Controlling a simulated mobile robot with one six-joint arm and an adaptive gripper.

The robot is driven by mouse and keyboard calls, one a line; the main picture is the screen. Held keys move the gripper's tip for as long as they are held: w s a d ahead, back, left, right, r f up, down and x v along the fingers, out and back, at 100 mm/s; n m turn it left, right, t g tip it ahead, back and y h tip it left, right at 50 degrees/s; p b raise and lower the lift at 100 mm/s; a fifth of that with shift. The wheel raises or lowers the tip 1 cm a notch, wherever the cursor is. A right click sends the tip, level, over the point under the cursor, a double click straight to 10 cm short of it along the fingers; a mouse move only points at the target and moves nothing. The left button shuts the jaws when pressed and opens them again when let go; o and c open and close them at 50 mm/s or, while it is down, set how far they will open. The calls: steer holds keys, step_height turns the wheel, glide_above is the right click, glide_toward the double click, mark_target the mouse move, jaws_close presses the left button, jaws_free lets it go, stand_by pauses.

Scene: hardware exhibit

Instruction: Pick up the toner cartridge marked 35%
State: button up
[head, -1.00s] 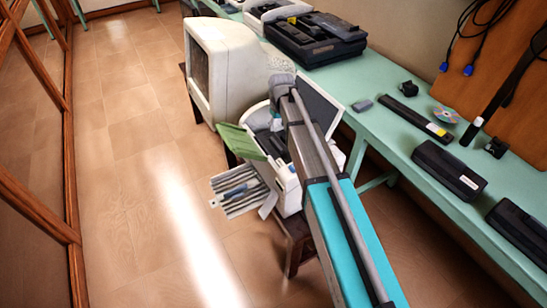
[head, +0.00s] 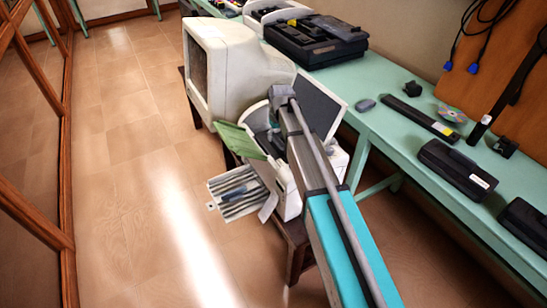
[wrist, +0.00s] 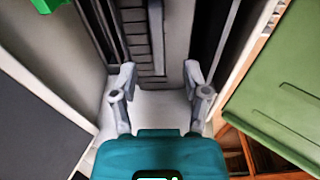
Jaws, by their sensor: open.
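No marking of 35% can be read in either view. In the head view, an opened white printer (head: 290,190) stands on a low dark wooden stand, and my arm's end is over its opening. In the wrist view, my gripper (wrist: 160,76) is open and empty, fingers spread, pointing into the printer's interior. A ridged grey strip (wrist: 137,45) and dark slots lie beyond the fingertips; I cannot tell whether one is the cartridge. On the green bench lie a long black bar-shaped unit (head: 420,118) with a yellow label and a black box (head: 457,170) with a white label.
A green panel (wrist: 285,105) rises close on the right of the gripper, a dark grey panel (wrist: 35,120) on the left. A CRT monitor (head: 235,70) stands behind the printer. The green bench (head: 385,125) runs along the right; the floor at left is clear.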

mark_target(276, 143)
steer(key=shift+f, duration=0.15)
steer(key=f+b, duration=0.5)
steer(key=shift+w, duration=0.2)
stand_by(0.4)
steer(key=shift+r, duration=0.1)
stand_by(0.5)
jaws_close()
